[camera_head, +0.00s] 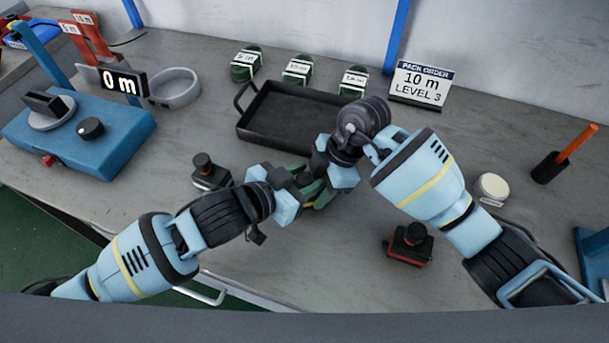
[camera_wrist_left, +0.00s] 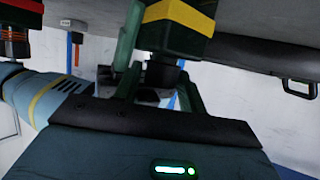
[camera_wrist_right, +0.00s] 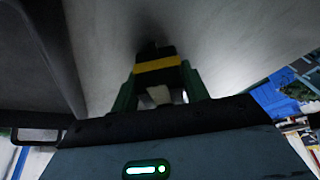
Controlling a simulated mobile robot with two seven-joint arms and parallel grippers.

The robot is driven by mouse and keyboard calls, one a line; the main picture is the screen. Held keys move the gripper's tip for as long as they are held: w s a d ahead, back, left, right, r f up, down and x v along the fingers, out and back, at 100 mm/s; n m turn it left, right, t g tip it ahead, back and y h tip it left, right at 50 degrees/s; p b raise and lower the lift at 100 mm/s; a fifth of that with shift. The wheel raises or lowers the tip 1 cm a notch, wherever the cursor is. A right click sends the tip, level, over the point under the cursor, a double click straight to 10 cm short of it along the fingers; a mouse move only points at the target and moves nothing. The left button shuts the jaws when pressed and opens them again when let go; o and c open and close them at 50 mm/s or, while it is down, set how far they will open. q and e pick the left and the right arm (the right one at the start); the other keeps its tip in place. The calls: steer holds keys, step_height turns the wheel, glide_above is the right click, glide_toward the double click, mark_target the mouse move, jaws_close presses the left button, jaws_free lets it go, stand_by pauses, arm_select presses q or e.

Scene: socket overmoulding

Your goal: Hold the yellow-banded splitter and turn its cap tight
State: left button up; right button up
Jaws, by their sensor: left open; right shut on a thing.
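The yellow-banded splitter shows in the left wrist view (camera_wrist_left: 180,32) as a dark block with a yellow band, its black cap (camera_wrist_left: 163,72) facing my left gripper. In the right wrist view the same splitter (camera_wrist_right: 156,66) sits between the green fingers of my right gripper (camera_wrist_right: 158,88), which is shut on its body. My left gripper (camera_wrist_left: 160,58) is open, with its green fingers on either side of the cap; contact cannot be told. In the head view the left gripper (camera_head: 302,190) and right gripper (camera_head: 325,184) meet in front of the tray and mostly hide the splitter.
A red-banded splitter (camera_head: 408,246) stands front right and another dark one (camera_head: 210,172) stands left of the grippers. A black tray (camera_head: 262,138) lies behind, with green spools (camera_head: 297,70) beyond.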

arm_select(q)
steer(key=c, duration=0.7)
steer(key=shift+m+g+h, duration=1)
steer(key=shift+m+g, duration=0.3)
steer(key=shift+m, duration=0.1)
steer(key=shift+r, duration=0.1)
steer(key=o, duration=0.7)
steer(key=shift+s+d+n+t, duration=0.2)
steer(key=shift+s+n+t, duration=0.1)
steer(key=shift+n, duration=0.1)
